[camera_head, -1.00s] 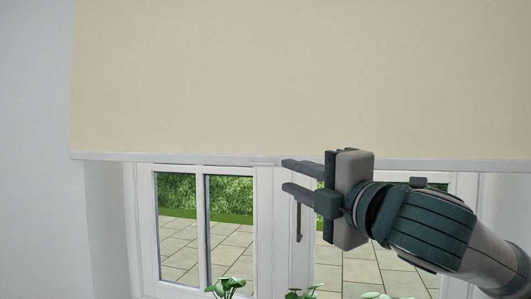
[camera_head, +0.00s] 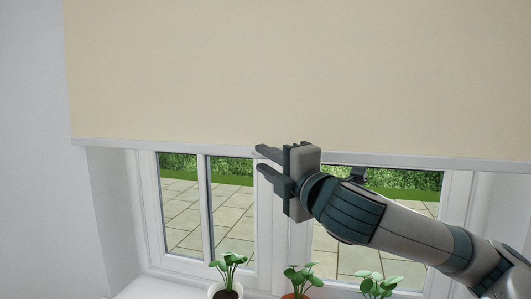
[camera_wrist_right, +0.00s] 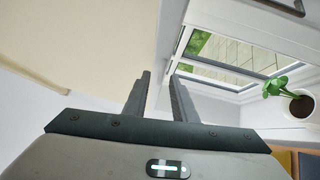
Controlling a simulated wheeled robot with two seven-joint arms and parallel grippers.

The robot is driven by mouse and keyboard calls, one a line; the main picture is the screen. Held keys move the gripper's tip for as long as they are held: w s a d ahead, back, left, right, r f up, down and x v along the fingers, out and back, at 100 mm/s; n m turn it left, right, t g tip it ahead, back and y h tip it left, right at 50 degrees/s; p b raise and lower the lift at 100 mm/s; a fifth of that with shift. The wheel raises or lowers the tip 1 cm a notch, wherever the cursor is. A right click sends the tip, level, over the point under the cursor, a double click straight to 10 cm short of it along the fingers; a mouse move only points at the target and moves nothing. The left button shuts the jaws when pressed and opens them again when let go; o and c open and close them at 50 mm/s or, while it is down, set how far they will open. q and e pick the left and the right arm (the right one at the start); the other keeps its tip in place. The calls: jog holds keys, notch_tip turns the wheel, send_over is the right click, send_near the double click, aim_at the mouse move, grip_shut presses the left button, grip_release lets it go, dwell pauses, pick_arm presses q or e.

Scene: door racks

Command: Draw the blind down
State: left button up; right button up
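The cream blind (camera_head: 290,70) covers the upper part of the window in the head view. Its pale bottom bar (camera_head: 165,147) runs across just above the window panes. My right gripper (camera_head: 264,160) is at the bar's height near the middle, its two fingers apart and pointing left. In the wrist view the blind (camera_wrist_right: 75,50) is at the left, and the open fingers of the right gripper (camera_wrist_right: 160,85) show no object between them. Whether the fingers touch the bar cannot be told. My left gripper is not in view.
A white window (camera_head: 205,210) shows a patio and hedge outside. Potted plants stand on the sill: one in a white pot (camera_head: 226,291), one in an orange pot (camera_head: 296,294), and one further right (camera_head: 378,285). A bare wall (camera_head: 35,150) is at the left.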

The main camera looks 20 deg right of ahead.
jog(key=shift+w, duration=0.2)
jog(key=shift+c, duration=0.6)
grip_shut()
dwell(0.8)
